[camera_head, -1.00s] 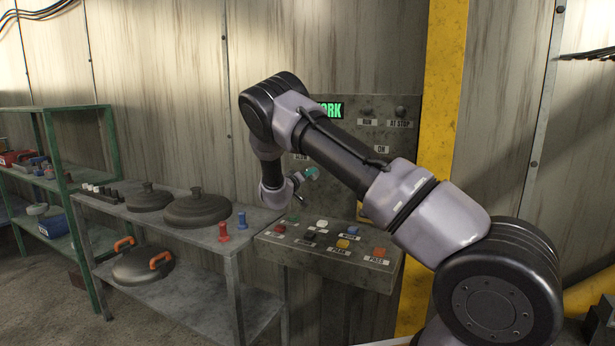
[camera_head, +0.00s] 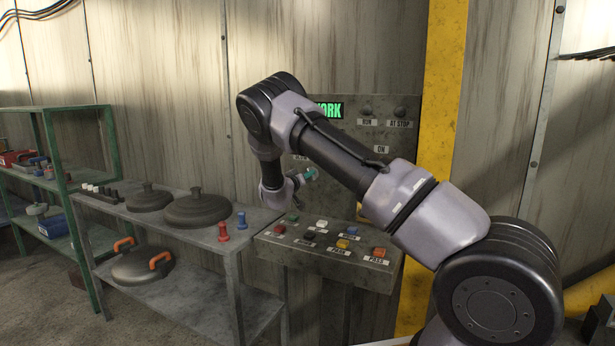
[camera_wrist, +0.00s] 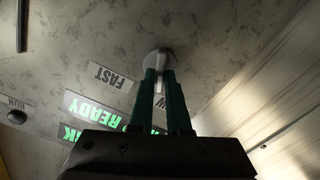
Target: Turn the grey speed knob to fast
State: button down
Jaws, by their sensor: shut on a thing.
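The grey speed knob (camera_wrist: 158,57) is on the grey panel, at the fingertips in the wrist view. My gripper (camera_wrist: 160,72) has its two green fingers close together and shut on the knob. The FAST label (camera_wrist: 110,77) is left of the fingers and reads upside down. Another label (camera_wrist: 160,102) is mostly hidden behind the fingers. In the head view my gripper (camera_head: 309,174) is at the upright panel (camera_head: 350,132), and my arm hides the knob. The knob's pointing direction cannot be made out.
A lit green display (camera_wrist: 85,112) shows on the panel, partly covered by my gripper. Below the panel, a sloped console (camera_head: 325,258) carries several coloured buttons. A metal table (camera_head: 180,225) with dark lids and two small pegs stands at left. A yellow post (camera_head: 437,120) is at right.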

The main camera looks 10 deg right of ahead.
jog(key=m, duration=1.2)
jog(key=shift+s+d+f+m, duration=0.1)
jog(key=shift+s+d+m, duration=0.1)
jog(key=shift+m, duration=0.2)
dwell(0.3)
jog(key=c, duration=0.9)
grip_release()
jog(key=v, duration=1)
jog(key=shift+s+a, duration=0.2)
jog(key=shift+s, duration=0.15)
